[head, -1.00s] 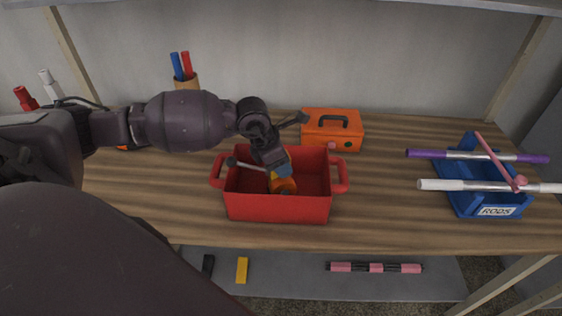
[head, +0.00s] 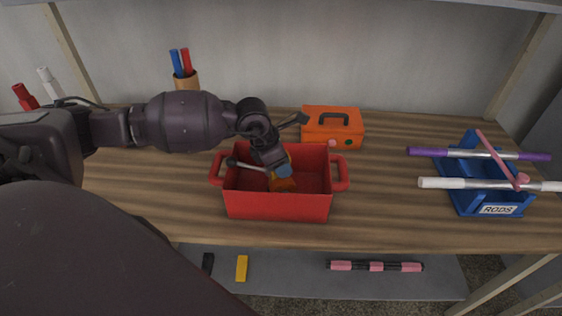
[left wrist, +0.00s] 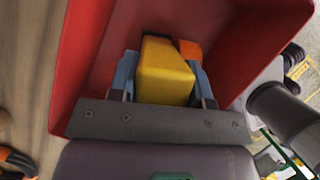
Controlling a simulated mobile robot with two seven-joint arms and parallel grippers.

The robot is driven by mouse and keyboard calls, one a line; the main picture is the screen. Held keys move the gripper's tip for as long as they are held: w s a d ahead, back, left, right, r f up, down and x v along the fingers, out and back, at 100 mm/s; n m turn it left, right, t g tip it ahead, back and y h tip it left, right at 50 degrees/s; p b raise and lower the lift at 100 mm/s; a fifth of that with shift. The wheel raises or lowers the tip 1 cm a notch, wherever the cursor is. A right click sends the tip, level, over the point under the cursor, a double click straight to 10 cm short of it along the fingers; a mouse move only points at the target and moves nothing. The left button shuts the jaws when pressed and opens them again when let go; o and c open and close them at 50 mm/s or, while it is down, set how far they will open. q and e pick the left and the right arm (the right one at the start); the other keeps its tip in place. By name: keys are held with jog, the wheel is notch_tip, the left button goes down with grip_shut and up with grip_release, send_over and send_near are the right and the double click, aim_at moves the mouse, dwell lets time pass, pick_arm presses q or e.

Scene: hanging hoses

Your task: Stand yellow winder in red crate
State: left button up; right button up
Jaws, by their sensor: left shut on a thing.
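The red crate (head: 278,206) stands on the wooden shelf in the middle of the head view. My left gripper (head: 281,172) reaches down into it from the left. In the left wrist view the gripper (left wrist: 163,85) is shut on the yellow winder (left wrist: 165,72), with a blue-grey finger on each side. The winder is inside the walls of the crate (left wrist: 84,50). An orange part (left wrist: 190,50) shows just beyond it. In the head view the winder is mostly hidden by the gripper. I cannot tell whether it touches the crate floor. My right gripper is not in view.
An orange toolbox (head: 333,128) stands close behind. A blue rods holder (head: 488,200) with rods is at the right. A pen cup (head: 186,81) is at the back. The crate's right part looks free.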

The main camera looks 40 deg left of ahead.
pick_arm(q)
jog(key=o, duration=1.2)
jog(key=v, duration=1)
jog(key=shift+s+r+p, duration=0.15)
jog(key=shift+r+p, duration=0.15)
jog(key=shift+r, duration=0.05)
